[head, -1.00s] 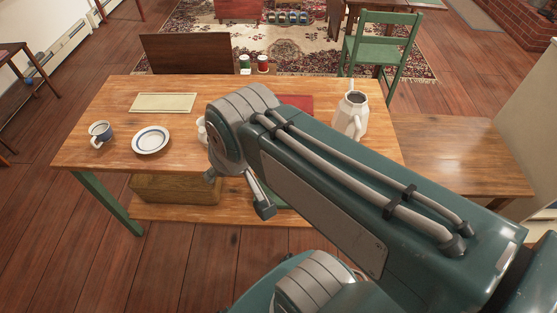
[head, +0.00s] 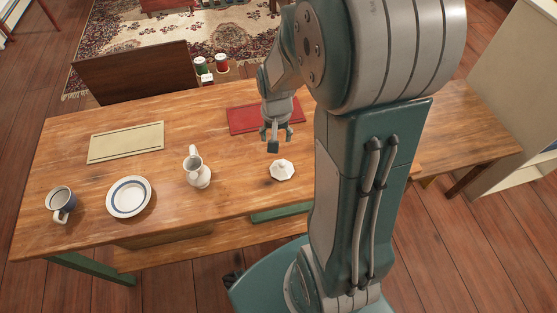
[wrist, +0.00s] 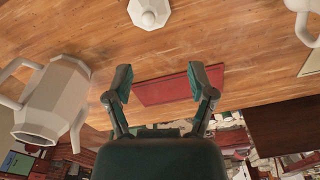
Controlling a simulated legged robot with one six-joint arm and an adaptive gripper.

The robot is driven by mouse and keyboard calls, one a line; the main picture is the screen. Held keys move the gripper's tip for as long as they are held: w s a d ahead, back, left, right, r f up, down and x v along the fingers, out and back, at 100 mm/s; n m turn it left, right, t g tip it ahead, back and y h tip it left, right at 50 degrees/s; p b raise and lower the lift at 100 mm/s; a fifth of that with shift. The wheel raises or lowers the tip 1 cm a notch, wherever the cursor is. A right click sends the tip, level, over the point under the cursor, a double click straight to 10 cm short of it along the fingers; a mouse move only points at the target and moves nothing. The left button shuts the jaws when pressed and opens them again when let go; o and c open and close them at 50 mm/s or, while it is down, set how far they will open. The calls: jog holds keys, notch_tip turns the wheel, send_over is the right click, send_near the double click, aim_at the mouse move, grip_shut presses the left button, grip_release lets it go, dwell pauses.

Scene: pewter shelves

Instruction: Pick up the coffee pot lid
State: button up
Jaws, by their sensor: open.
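The white coffee pot lid (head: 282,170), faceted with a small knob, lies on the wooden table near its front edge in the head view. It also shows at the top of the wrist view (wrist: 149,13). My gripper (head: 276,138) is open and empty, above the table and a little behind the lid in the head view. Its two fingers are spread apart in the wrist view (wrist: 163,82), with the lid beyond them. The white coffee pot (wrist: 52,100) stands at the left in the wrist view; in the head view my arm hides it.
The table (head: 85,185) also holds a white pitcher (head: 198,172), a plate (head: 129,197), a mug (head: 60,203), a cream mat (head: 126,142) and a red mat (head: 245,117). A wooden bench (head: 465,125) is at the right. Table space around the lid is clear.

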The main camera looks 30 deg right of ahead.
notch_tip(320, 180, down, 3)
jog(key=d, duration=0.1)
send_over(282, 162)
jog(key=shift+m+g, duration=0.3)
jog(key=f, duration=0.5)
jog(key=shift+w+a+f, duration=0.15)
jog(key=shift+a+f, duration=0.1)
jog(key=shift+a, duration=0.15)
jog(key=shift+d+f, duration=0.25)
jog(key=shift+f, duration=1.15)
jog(key=shift+d+f, duration=0.2)
jog(key=shift+f, duration=1.15)
grip_shut()
